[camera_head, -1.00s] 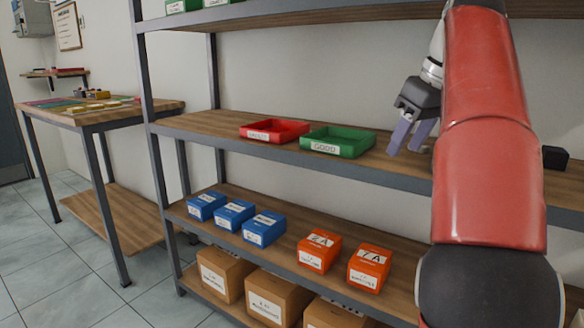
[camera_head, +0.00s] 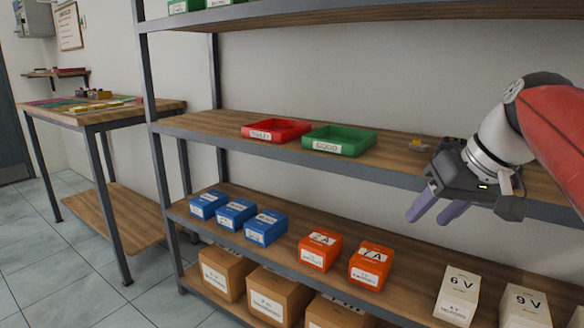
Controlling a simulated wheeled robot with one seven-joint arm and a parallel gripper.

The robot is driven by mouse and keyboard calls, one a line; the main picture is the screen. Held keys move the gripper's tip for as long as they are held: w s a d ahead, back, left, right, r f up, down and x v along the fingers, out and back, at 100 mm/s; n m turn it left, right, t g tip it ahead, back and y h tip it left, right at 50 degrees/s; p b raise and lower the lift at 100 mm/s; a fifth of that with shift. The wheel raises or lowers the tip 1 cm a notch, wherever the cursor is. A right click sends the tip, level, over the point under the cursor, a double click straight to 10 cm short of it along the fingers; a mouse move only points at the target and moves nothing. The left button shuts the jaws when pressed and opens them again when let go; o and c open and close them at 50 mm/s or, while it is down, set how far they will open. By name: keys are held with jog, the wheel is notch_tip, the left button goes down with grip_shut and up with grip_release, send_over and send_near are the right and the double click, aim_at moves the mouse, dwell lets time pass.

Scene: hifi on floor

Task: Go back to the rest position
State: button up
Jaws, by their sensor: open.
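My gripper (camera_head: 435,208) is at the right of the head view, in front of the middle shelf's front edge. Its two pale purple fingers point down and to the left, with nothing seen between them. The gripper is open. My red and white arm reaches in from the right edge.
The middle shelf (camera_head: 225,131) holds a red tray (camera_head: 276,130), a green tray (camera_head: 339,140) and a small yellow item (camera_head: 418,144). Below are blue boxes (camera_head: 236,213), orange boxes (camera_head: 320,249), white boxes (camera_head: 457,294) and brown cartons (camera_head: 278,295). A wooden table (camera_head: 100,116) stands left.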

jog(key=s+a+f+h, duration=0.1)
jog(key=s+a+f, duration=0.1)
jog(key=s+f, duration=0.2)
jog(key=s+a+f+m+h, duration=0.1)
jog(key=s+a+f, duration=0.1)
jog(key=s+f, duration=0.3)
jog(key=s+a+f+t+h, duration=0.1)
jog(key=s+a+f, duration=0.2)
jog(key=f, duration=0.8)
jog(key=shift+s+m, duration=0.3)
jog(key=shift+s, duration=0.85)
jog(key=shift+o, duration=0.5)
jog(key=shift+a, duration=0.1)
